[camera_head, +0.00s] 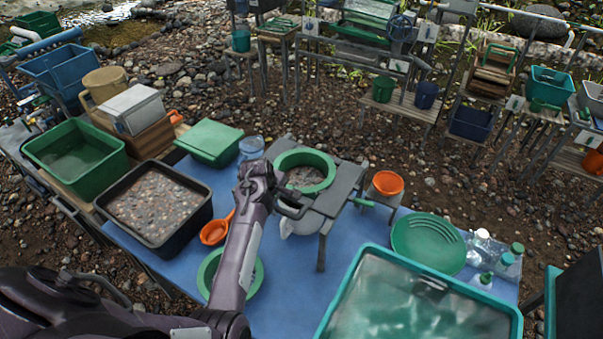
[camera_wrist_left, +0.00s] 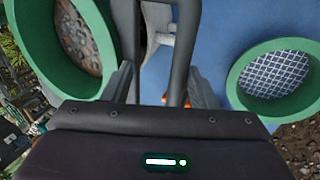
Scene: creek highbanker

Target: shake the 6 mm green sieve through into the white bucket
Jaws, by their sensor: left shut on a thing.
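A green sieve (camera_head: 329,161) with gravel in it sits in the grey stand (camera_head: 347,183) on the blue-covered table; it also shows in the left wrist view (camera_wrist_left: 28,45). The white bucket (camera_head: 298,228) is beneath the stand, mostly hidden by the stand and my arm. My left gripper (camera_head: 279,196) is at the stand's near left side, shut on a dark handle (camera_wrist_left: 181,50) beside the sieve. What the handle joins is hidden. A second green sieve (camera_head: 257,279) lies on the table, its mesh empty in the left wrist view (camera_wrist_left: 275,75). My right gripper is not in view.
A black tub (camera_head: 203,222) of gravel and an orange scoop (camera_head: 214,232) are left of my arm. A teal-rimmed bin (camera_head: 507,318), a green pan (camera_head: 428,243) and bottles (camera_head: 487,250) stand to the right. An orange bowl (camera_head: 388,183) is just right of the stand.

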